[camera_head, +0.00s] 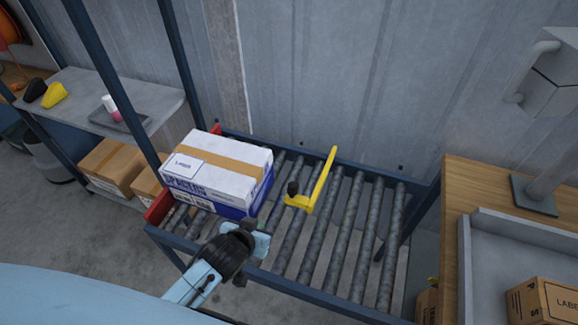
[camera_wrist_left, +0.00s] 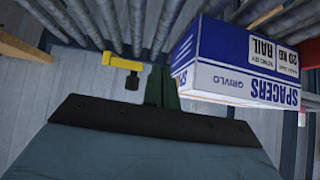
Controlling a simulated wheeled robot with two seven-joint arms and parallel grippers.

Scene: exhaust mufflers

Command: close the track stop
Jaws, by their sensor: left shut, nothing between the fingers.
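The track stop (camera_head: 318,188) is a yellow bar with a black knob (camera_head: 292,188) at its near end. My left gripper (camera_head: 256,242) is shut and empty over the track's near edge, in front of the box and apart from the stop. My left gripper also shows in the wrist view (camera_wrist_left: 162,88). My right gripper is not in view.
A white and blue spacers box (camera_head: 222,170) sits on the rollers at the track's left end, beside a red end plate (camera_head: 158,207). A wooden bench (camera_head: 480,195) stands at the right and a grey shelf (camera_head: 150,98) at the left. The rollers right of the stop are bare.

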